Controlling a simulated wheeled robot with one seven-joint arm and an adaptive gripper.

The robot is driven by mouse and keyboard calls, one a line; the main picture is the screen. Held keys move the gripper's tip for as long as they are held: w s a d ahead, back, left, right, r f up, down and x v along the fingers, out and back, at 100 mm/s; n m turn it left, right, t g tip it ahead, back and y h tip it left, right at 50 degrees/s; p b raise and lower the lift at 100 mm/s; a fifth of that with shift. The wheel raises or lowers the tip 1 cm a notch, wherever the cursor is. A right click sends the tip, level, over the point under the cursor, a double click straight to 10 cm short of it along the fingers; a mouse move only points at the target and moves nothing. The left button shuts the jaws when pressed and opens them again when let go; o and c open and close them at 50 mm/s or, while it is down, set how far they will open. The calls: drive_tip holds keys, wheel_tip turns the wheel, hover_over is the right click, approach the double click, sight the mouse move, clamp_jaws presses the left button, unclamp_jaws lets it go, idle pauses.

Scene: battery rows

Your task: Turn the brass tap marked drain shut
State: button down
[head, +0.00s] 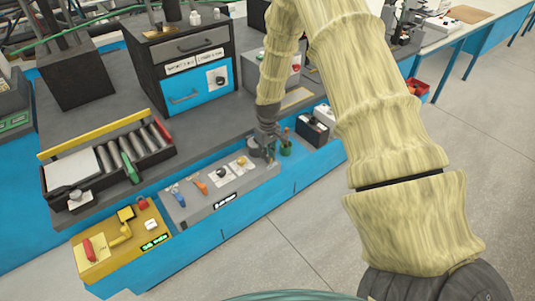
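A grey control panel (205,207) on the blue-fronted bench carries a row of small handles. They include a blue handle (178,197), an orange handle (201,187), a black knob (221,173) and a small brass-coloured piece (242,161) on a pale plate. I cannot read any drain marking, so I cannot tell which is the drain tap. My gripper (262,149) points down at the far right end of this panel, just right of the brass-coloured piece. It is small and dark, and its fingers are not clear. I cannot tell whether it touches or holds anything.
A yellow panel (92,272) with a red handle, a yellow lever and a green display is at the front left. A tray of rollers (105,158) and a black-and-blue cabinet (186,72) stand behind. A green pot (286,149) is close right of my gripper. Floor at right is clear.

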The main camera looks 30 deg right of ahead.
idle(0.4)
drive_tip(key=m, duration=0.4)
drive_tip(key=shift+m, duration=0.4)
drive_tip(key=m, duration=0.4)
drive_tip(key=shift+m, duration=0.3)
drive_tip(key=m, duration=0.4)
drive_tip(key=shift+d+m, duration=0.1)
drive_tip(key=shift+m, duration=2.1)
drive_tip(key=c, duration=1.5)
unclamp_jaws()
drive_tip(key=shift+r, duration=0.15)
